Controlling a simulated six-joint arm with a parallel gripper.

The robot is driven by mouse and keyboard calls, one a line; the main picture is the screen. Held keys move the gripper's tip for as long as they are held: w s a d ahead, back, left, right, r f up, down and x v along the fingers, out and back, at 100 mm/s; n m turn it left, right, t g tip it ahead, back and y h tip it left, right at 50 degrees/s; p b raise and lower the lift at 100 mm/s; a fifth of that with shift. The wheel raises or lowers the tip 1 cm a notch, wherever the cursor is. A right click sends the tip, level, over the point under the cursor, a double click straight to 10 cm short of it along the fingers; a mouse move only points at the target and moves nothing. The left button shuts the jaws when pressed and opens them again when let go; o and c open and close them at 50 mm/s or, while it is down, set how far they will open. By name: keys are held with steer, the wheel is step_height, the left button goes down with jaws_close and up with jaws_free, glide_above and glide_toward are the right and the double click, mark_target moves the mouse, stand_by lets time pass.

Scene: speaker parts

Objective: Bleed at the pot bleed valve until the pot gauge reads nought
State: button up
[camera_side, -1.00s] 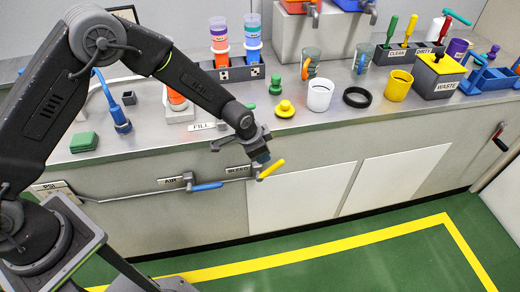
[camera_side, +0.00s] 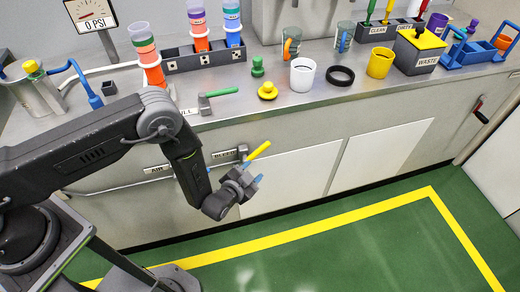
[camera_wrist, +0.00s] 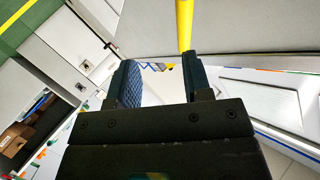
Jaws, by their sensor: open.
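The bleed valve's yellow handle (camera_side: 258,151) sticks out up and to the right on the cabinet front, beside the BLEED label (camera_side: 225,153). In the wrist view the yellow handle (camera_wrist: 184,25) appears at the top, beyond the fingertips. My gripper (camera_side: 252,182) is open and empty, just below the handle; its fingers (camera_wrist: 158,68) are apart in the wrist view. I cannot tell whether a finger touches the handle. A gauge (camera_side: 92,12) at the top left has a plate reading "0 PSI"; its dial is partly cut off.
The AIR label (camera_side: 157,169) sits left of the bleed valve; my arm covers the area beside it. A green-handled valve (camera_side: 217,93) is on the counter edge. A metal container (camera_side: 40,98) stands far left. Floor in front of the cabinets is clear.

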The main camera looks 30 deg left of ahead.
mark_target(258, 153)
steer(key=s+a+t+y, duration=0.1)
steer(key=s+a+t, duration=0.15)
steer(key=s, duration=0.25)
steer(key=shift+m+t, duration=0.4)
steer(key=shift+t, duration=0.05)
steer(key=w, duration=1.4)
steer(key=shift+w+d+f, duration=0.1)
steer(key=shift+d, duration=0.2)
steer(key=shift+c, duration=0.3)
jaws_close()
